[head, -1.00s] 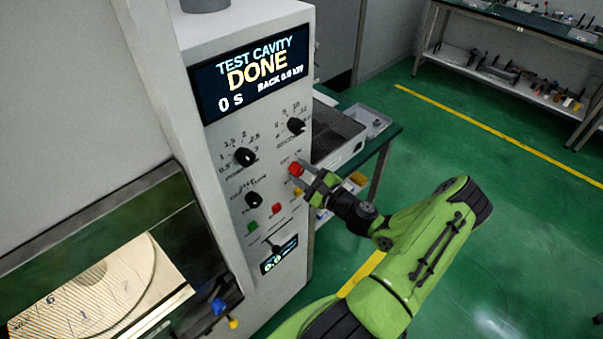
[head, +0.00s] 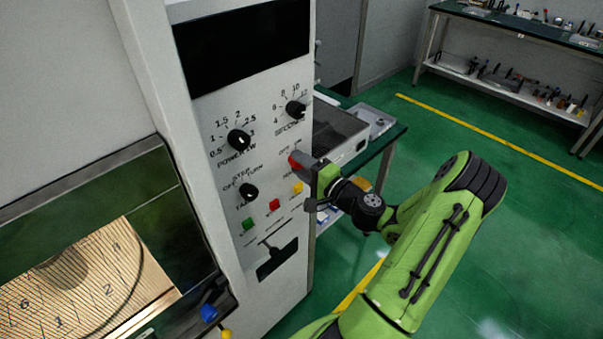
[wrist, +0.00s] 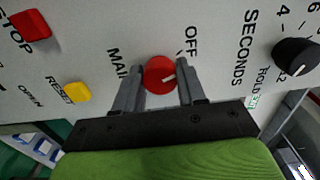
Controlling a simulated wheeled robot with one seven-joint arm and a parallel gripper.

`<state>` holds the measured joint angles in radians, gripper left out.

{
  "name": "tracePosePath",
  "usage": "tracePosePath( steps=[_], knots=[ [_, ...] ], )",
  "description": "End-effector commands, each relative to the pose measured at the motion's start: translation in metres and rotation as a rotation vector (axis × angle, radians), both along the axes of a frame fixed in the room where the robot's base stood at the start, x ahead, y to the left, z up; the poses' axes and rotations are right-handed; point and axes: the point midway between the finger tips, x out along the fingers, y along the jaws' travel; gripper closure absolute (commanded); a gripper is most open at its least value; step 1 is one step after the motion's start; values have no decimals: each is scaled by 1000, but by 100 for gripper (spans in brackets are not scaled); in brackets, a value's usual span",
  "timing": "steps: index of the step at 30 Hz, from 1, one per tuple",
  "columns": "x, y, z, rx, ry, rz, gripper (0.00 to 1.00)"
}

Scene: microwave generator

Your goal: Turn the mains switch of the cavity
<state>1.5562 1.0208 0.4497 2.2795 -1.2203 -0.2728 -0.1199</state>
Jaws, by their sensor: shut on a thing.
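The mains switch (wrist: 160,74) is a round red knob with a pale pointer mark, on the cavity's light grey front panel. In the wrist view its label reads "MAI…", partly hidden, with "OFF" beside it; the pointer is turned toward the right finger, below the "OFF" word. My gripper (wrist: 161,92) is shut on the knob, one finger on each side.
Black knobs for power (head: 239,140) and seconds (head: 296,110) sit above. A black lower-left knob (head: 248,191) and green (head: 249,224), red (head: 274,205) and yellow (head: 298,188) buttons are close by. A table (head: 386,143) with a grey tray stands behind the panel's right edge.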

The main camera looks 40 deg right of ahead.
Motion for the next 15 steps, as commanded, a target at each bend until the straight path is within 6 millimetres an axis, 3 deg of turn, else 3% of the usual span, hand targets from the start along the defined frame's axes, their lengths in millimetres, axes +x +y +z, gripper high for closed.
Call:
tracePosePath(
  steps=[15],
  knots=[
    [0, 0, -2, -158, 1, 1, 90]
  ],
)
